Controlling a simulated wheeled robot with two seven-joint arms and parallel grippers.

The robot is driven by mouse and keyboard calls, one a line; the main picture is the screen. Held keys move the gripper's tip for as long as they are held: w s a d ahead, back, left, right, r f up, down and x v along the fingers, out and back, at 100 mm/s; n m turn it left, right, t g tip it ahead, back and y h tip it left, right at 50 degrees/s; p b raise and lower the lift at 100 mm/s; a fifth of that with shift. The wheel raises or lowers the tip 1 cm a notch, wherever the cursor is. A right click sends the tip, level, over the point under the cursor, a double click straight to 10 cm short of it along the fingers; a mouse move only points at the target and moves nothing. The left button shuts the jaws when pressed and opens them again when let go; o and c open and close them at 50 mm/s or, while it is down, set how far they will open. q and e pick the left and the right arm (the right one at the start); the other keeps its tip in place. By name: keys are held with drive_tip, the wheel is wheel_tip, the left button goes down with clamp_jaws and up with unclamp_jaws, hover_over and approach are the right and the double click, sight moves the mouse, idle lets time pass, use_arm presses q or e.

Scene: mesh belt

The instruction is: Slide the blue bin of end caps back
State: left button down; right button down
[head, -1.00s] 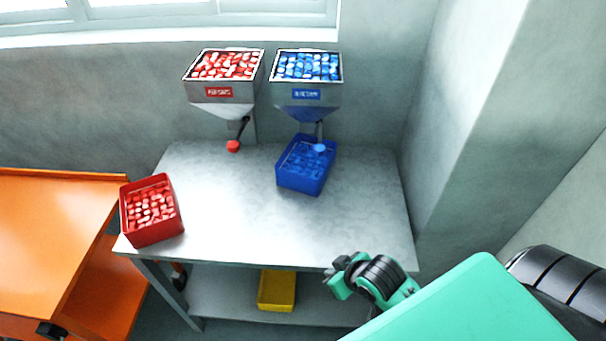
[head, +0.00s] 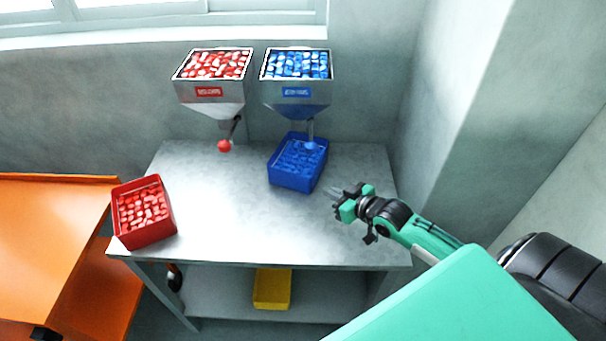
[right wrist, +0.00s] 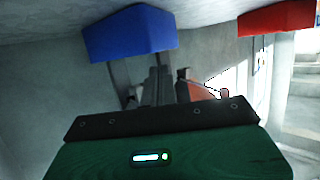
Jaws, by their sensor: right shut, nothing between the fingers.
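The blue bin (head: 292,181) is full of blue end caps and stands on the grey metal table under the blue hopper's spout. It also shows in the right wrist view (right wrist: 130,35), beyond the fingers. My right gripper (head: 336,198) is shut and empty, to the right of the bin's front and apart from it. In the right wrist view its fingers (right wrist: 158,82) are close together. My left gripper is not in view.
A red bin (head: 143,222) of red caps stands at the table's front left. Red (head: 212,91) and blue (head: 297,93) hoppers with lever knobs hang at the back. A yellow bin (head: 272,289) is on the lower shelf. The table (head: 225,215) is clear in the middle.

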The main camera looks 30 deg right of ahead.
drive_tip(key=p+x, duration=0.1)
drive_tip(key=x, duration=0.2)
drive_tip(key=r+p+x, duration=0.1)
drive_tip(key=x, duration=0.3)
drive_tip(key=r+p+x, duration=0.1)
drive_tip(key=x, duration=0.3)
drive_tip(key=shift+w+a, duration=0.15)
drive_tip(key=shift+w, duration=0.35)
drive_tip(key=shift+s, duration=0.1)
drive_tip(key=shift+f, duration=0.1)
